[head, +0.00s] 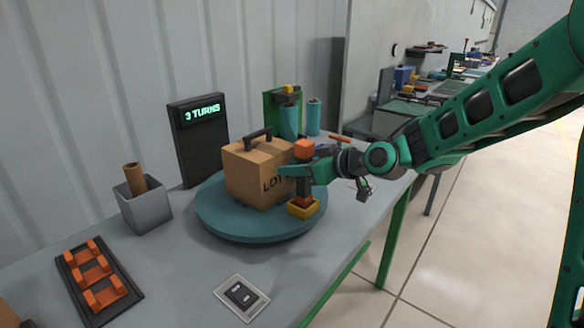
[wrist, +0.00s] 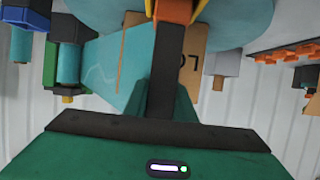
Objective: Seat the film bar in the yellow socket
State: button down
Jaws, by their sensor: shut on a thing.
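The film bar (head: 305,186) is a dark upright bar with an orange block on top. My gripper (head: 300,172) is shut on it at the front right of the box. The yellow socket (head: 303,209) is on the turntable's near right edge. The bar's lower orange end is at the socket's mouth; I cannot tell how deep it sits. In the wrist view the dark bar (wrist: 166,75) runs between my fingers (wrist: 165,98) to an orange end and a yellow edge (wrist: 152,7). The teal turntable (head: 235,226) carries a cardboard box (head: 247,180) with a dark handle.
A black sign (head: 198,145) reading "3 TURNS" stands behind. A grey bin (head: 146,209) holds a brown tube. A dark rack with orange brackets (head: 100,280) and a small switch panel (head: 241,297) lie in front. Teal rolls (head: 313,117) stand behind the box.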

jog(key=shift+f, duration=0.8)
jog(key=c, duration=1.4)
grip_release()
jog(key=v, duration=1.1)
jog(key=s+d+f+m+g+h, duration=0.1)
jog(key=s+d+f+m+h, duration=0.15)
jog(key=d, duration=0.45)
jog(key=s+d+f+m+g+h, duration=0.1)
jog(key=s+d+f+m+h, duration=0.2)
jog(key=d, duration=0.4)
jog(key=s+d+f+m+g+h, duration=0.1)
jog(key=s+d+f+h, duration=0.2)
jog(key=d, duration=0.4)
jog(key=s+d+m+g, duration=0.1)
jog(key=s+d+m, duration=0.2)
jog(key=s, duration=0.5)
jog(key=s+d+m+g+h, duration=0.1)
jog(key=s+d+m+g, duration=0.1)
jog(key=s+d+m, duration=0.2)
jog(key=s+d+f+m+g+h, duration=0.1)
jog(key=s+d+m+g, duration=0.1)
jog(key=s+d, duration=0.4)
jog(key=s+m, duration=0.1)
jog(key=s, duration=0.4)
jog(key=shift+s, duration=0.35)
